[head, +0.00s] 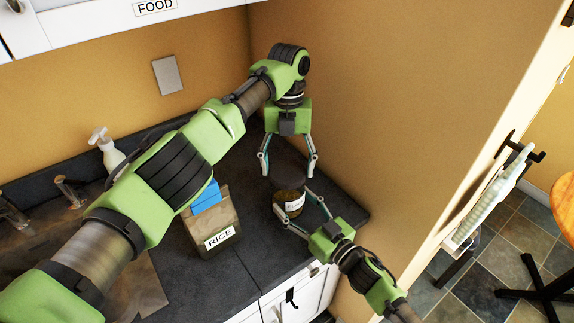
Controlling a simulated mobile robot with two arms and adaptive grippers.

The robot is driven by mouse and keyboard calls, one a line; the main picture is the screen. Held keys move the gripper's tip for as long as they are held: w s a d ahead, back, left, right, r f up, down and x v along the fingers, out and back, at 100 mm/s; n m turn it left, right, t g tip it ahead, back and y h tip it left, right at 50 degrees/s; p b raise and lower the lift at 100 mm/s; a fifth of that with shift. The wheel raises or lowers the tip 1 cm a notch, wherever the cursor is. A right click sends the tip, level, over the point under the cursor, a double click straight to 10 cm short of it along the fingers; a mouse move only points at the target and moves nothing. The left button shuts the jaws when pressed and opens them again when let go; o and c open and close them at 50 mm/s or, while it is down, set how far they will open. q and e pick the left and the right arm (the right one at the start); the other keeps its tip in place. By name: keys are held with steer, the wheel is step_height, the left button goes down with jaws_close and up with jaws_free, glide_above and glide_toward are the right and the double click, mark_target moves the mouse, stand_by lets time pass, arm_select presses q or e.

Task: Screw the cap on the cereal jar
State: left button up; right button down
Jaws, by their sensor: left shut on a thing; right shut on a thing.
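The cereal jar (289,203) stands on the dark counter near the right wall, with a partly legible white label. A dark cap (287,182) sits at its top; whether it is threaded on cannot be told. My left gripper (288,173) points down from above, its fingers on either side of the cap and shut on it. My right gripper (296,206) comes in from the lower right, shut on the jar's body. Part of the jar's lower side is hidden by the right fingers.
A bag labelled RICE (222,238) stands left of the jar, with a blue thing (205,197) beside it. A soap bottle (110,153) and sink taps (70,191) are farther left. The right wall is close to the jar; the counter's front edge is near.

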arm_select(q)
steer(key=shift+w+r+m, duration=0.1)
steer(key=shift+m, duration=1.1)
steer(key=o, duration=0.8)
steer(key=shift+r, duration=2.2)
steer(key=shift+o, duration=0.3)
